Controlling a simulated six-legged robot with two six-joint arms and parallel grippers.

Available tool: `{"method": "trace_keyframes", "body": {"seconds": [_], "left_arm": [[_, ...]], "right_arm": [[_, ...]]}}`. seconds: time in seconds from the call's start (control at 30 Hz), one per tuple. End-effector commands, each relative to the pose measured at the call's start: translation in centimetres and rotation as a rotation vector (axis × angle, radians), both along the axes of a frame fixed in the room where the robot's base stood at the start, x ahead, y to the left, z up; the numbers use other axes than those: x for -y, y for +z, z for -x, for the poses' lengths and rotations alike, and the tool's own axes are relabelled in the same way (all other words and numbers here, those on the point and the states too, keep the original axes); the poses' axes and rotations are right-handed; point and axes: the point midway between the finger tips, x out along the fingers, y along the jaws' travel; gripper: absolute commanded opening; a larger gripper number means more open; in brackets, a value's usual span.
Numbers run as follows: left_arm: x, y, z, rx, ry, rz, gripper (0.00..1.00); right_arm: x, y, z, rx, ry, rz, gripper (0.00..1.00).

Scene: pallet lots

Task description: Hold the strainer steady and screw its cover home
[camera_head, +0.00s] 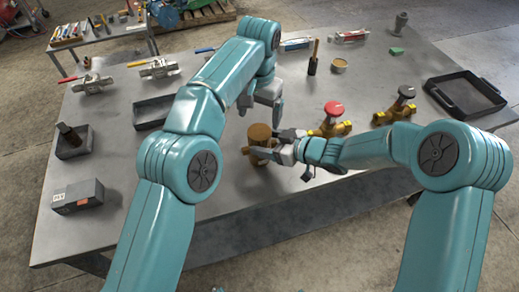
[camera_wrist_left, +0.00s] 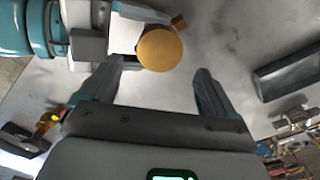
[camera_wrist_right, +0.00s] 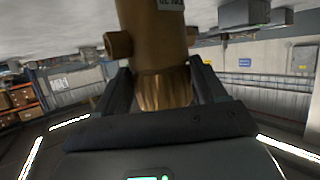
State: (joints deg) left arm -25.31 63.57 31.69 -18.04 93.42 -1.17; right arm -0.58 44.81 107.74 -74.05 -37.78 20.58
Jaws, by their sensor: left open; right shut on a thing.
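The brass strainer (camera_head: 263,157) stands upright near the table's front edge, with a side port showing. Its round cover (camera_head: 259,133) is on top; in the left wrist view it shows as a flat golden disc (camera_wrist_left: 159,49). I cannot tell how tightly the cover sits. My right gripper (camera_head: 268,153) is shut on the strainer's body; in the right wrist view the brass body (camera_wrist_right: 155,38) is between its fingers. My left gripper (camera_head: 276,120) is open and empty, pointing down above and behind the strainer. In its wrist view the disc lies just beyond the fingertips.
Two brass valves stand to the right, one with a red handwheel (camera_head: 333,109) and one with a dark handwheel (camera_head: 406,92). A black tray (camera_head: 468,118) is at the far right. A grey box (camera_head: 78,196) and open bins (camera_head: 152,110) lie left.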

Motion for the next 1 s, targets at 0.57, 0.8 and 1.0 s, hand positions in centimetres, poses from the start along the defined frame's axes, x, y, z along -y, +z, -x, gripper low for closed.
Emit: {"method": "trace_keyframes", "body": {"seconds": [0.57, 0.8, 1.0], "left_arm": [[0.0, -5.9, 0.1, -0.003, -0.003, -0.001, 0.89], [0.0, -7.9, 0.0, 0.0, -0.003, 0.0, 0.89], [0.0, -8.0, 0.0, 0.0, -0.003, 0.0, 0.89]], "right_arm": [[0.0, -0.1, 0.1, -0.002, 0.001, 0.001, 0.0], [0.0, -0.1, 0.1, -0.002, 0.001, 0.001, 0.0], [0.0, -0.1, 0.1, -0.002, 0.001, 0.001, 0.0]]}}
